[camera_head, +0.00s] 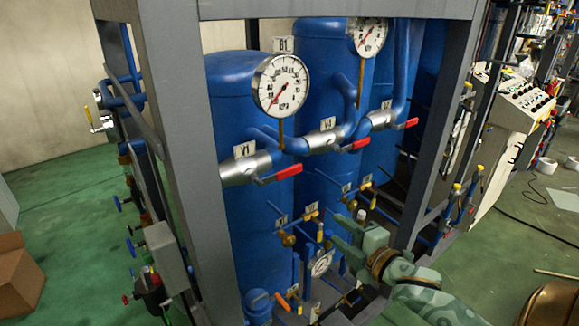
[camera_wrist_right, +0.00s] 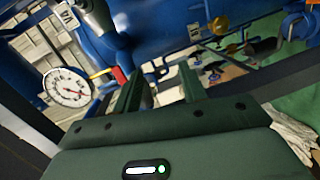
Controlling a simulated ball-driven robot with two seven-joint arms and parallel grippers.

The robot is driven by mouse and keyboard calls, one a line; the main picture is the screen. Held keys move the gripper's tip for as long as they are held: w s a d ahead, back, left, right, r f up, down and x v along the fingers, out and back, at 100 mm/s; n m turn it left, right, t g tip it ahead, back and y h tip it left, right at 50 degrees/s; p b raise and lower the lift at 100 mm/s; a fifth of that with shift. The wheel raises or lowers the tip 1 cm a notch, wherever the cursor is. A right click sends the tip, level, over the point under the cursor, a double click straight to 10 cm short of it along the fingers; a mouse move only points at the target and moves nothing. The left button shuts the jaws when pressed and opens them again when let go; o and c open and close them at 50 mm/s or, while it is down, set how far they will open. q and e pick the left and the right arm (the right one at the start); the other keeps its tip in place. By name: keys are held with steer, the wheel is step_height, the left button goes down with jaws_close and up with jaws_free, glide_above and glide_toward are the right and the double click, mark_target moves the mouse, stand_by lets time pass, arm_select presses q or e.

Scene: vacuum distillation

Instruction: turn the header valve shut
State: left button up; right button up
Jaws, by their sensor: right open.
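A blue header pipe (camera_head: 296,146) runs across the blue tanks. It carries silver valves with red lever handles: V1 (camera_head: 240,168) at the left, V3 (camera_head: 325,138) in the middle and another (camera_head: 380,118) at the right. Their red levers point right, roughly along the pipe. I cannot tell which of them is the header valve. My right gripper (camera_head: 337,232) is open and empty, low in front of the tanks, below and apart from these levers. In the right wrist view its two fingers (camera_wrist_right: 160,88) stand apart, with a red handle (camera_wrist_right: 119,75) beyond the left finger. My left gripper is out of view.
A grey frame post (camera_head: 180,150) stands at the left and another (camera_head: 440,120) at the right. A large dial gauge (camera_head: 281,84) rises above the pipe. Small brass valves (camera_head: 288,240) and a lower gauge (camera_head: 321,263) sit near my right gripper. Green floor lies outside.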

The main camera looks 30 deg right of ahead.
mark_target(291, 173)
step_height(291, 173, up, 10)
steer(key=s+a+n+t+y+p, duration=0.1)
steer(key=a+n+t, duration=0.1)
steer(key=a+n, duration=0.1)
steer(key=shift+m, duration=0.3)
steer(key=w+p, duration=0.1)
steer(key=w, duration=0.9)
steer(key=w+a+p, duration=0.1)
steer(key=w, duration=0.5)
steer(key=shift+a+f+p, duration=0.1)
steer(key=shift+f+p, duration=0.15)
steer(key=shift+p, duration=0.1)
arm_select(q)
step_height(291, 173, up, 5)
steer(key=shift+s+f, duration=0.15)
arm_select(e)
steer(key=shift+s, duration=0.1)
jaws_close()
